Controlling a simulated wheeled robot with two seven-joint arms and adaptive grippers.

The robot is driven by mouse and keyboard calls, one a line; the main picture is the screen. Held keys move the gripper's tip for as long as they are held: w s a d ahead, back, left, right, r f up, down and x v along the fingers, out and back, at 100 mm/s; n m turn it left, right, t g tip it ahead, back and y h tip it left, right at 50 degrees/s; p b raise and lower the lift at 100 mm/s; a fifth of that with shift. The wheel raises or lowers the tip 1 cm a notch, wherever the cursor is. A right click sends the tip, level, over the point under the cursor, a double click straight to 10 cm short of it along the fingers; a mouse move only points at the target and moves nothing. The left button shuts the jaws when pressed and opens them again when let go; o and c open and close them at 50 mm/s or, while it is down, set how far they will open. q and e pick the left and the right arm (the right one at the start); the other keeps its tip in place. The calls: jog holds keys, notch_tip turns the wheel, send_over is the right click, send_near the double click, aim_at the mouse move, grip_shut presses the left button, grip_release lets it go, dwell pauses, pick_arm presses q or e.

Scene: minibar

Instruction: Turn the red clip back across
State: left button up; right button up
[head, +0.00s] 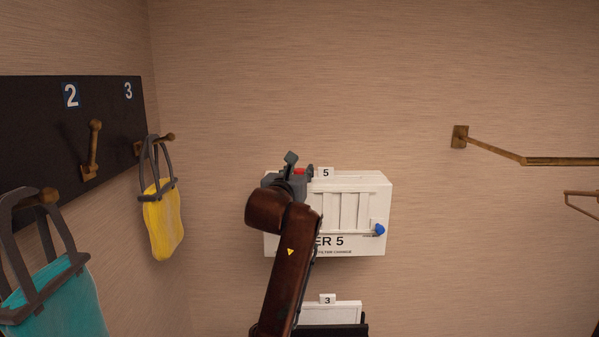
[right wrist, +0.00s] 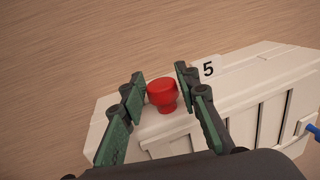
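The red clip (right wrist: 163,94) is a round red knob on the upper left of the white box marked 5 (head: 375,198). In the head view only a bit of the red clip (head: 299,171) shows past my right gripper (head: 301,166). In the right wrist view my right gripper (right wrist: 160,84) is open, with one finger on each side of the red clip. A gap shows between the clip and the fingers, most clearly on the left. My left gripper is not in view.
A blue knob (head: 379,230) sits at the box's lower right. A white box marked 3 (head: 332,312) is below. At left, a yellow bag (head: 163,222) and a teal bag (head: 52,300) hang from a dark peg board (head: 60,120). A brass rail (head: 495,150) is on the right wall.

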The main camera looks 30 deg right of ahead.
jog(key=o, duration=0.3)
jog(key=v, duration=1.2)
dwell(0.4)
